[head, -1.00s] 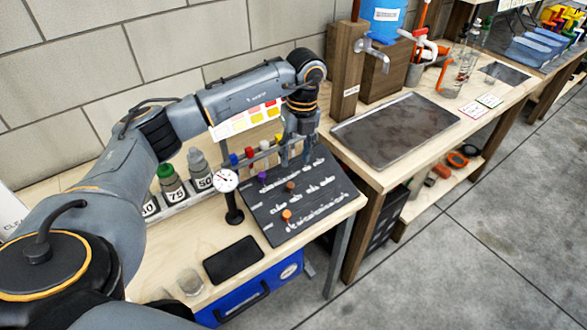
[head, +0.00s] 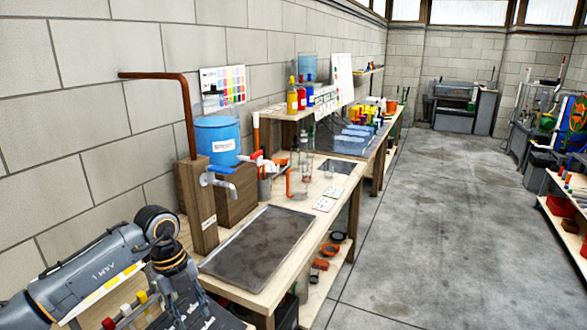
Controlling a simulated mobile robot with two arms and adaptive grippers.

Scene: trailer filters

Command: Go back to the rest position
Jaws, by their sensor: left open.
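My left arm comes in from the lower left, with its wrist bent downward. My left gripper (head: 188,310) points down at the bottom edge of the head view, over the dark board (head: 215,322) on the near bench. The gripper is open, and I see nothing held in it. Its fingertips are partly cut off by the picture's edge. Several coloured-top pieces (head: 125,312) stand just left of it. My right gripper is not in view.
A bench with a dark tray (head: 258,246), a wooden stand with a tap (head: 217,182) and a blue container (head: 218,140) is beyond the gripper. Another bench follows along the wall. The grey floor (head: 430,230) on the right is clear. A shelf (head: 567,225) stands at far right.

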